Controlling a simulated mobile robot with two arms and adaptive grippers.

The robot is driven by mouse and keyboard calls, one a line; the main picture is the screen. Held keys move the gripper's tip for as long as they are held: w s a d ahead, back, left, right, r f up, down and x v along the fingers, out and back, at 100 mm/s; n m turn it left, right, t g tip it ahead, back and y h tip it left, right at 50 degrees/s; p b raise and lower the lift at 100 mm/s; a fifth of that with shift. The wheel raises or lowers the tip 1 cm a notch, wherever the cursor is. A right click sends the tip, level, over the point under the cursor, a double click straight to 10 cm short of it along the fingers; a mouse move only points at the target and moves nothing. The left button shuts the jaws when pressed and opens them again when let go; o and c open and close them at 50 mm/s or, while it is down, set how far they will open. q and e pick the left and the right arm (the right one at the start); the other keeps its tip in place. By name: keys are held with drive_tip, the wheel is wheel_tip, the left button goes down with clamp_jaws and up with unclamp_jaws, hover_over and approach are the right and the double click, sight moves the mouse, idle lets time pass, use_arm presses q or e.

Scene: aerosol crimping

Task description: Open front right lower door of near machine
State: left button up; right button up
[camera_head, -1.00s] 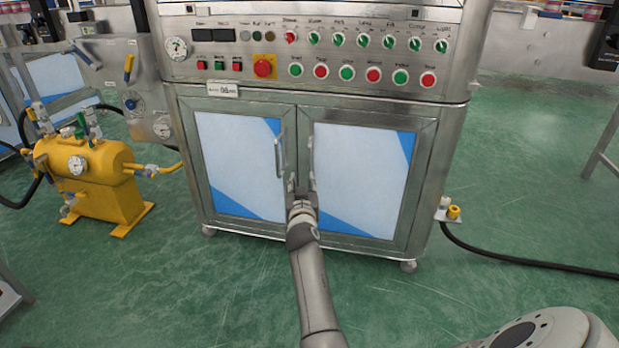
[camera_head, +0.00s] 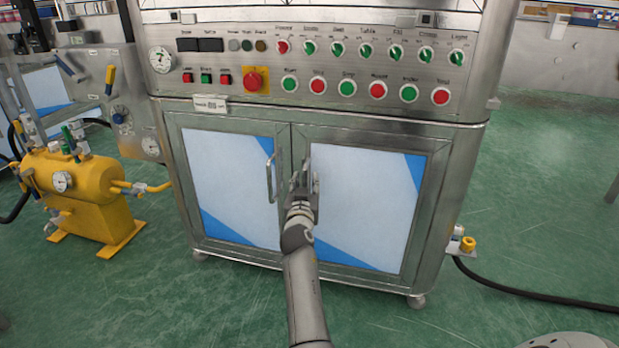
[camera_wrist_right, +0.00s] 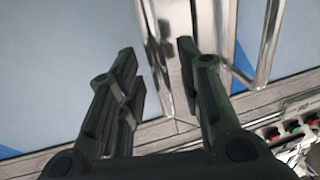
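The near machine (camera_head: 310,108) is a steel cabinet with two lower doors. The right lower door (camera_head: 365,200) has a pale blue panel with blue corners in a steel frame. It looks shut. Its vertical bar handle (camera_head: 308,165) is by the middle seam, partly hidden by my right gripper (camera_head: 304,184). In the right wrist view, my right gripper (camera_wrist_right: 155,60) is open, and the bar handle (camera_wrist_right: 152,45) runs between its fingertips. I cannot tell whether a finger touches it. My left gripper is not in view.
The left lower door (camera_head: 232,185) is shut, its handle (camera_head: 270,178) close beside my right gripper. A control panel (camera_head: 320,70) is above. A yellow tank (camera_head: 85,185) stands left. A black hose (camera_head: 530,290) runs across the floor at right. Green floor is open in front.

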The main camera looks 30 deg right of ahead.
drive_tip(key=shift+w+d, duration=0.25)
drive_tip(key=shift+w, duration=0.1)
drive_tip(key=shift+r, duration=0.1)
clamp_jaws()
